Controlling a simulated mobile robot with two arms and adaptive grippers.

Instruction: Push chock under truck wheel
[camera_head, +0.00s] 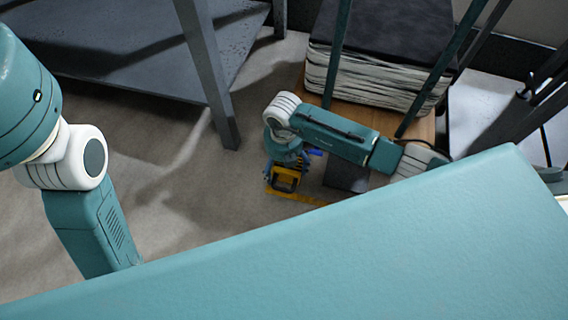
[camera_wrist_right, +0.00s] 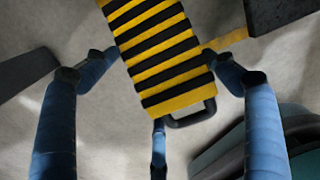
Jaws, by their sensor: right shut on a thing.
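A yellow-and-black striped chock (camera_head: 285,182) is low, near the floor, under my right gripper (camera_head: 289,168) in the head view. In the right wrist view the chock (camera_wrist_right: 162,58) fills the upper middle, with a dark loop handle (camera_wrist_right: 195,117) at its near end. The blue fingers of my right gripper (camera_wrist_right: 163,80) are closed around this near end. The truck appears as a wooden deck (camera_head: 420,128) on the right. A dark block (camera_head: 347,177) below the deck may be its wheel; I cannot tell. My left arm enters at left; its gripper is out of view.
A wrapped grey stack (camera_head: 375,80) sits on the deck among teal posts. A dark table (camera_head: 130,45) with a leg (camera_head: 210,80) stands upper left. A yellow floor strip (camera_head: 305,199) runs beside the chock. Open floor (camera_head: 170,165) lies left of it.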

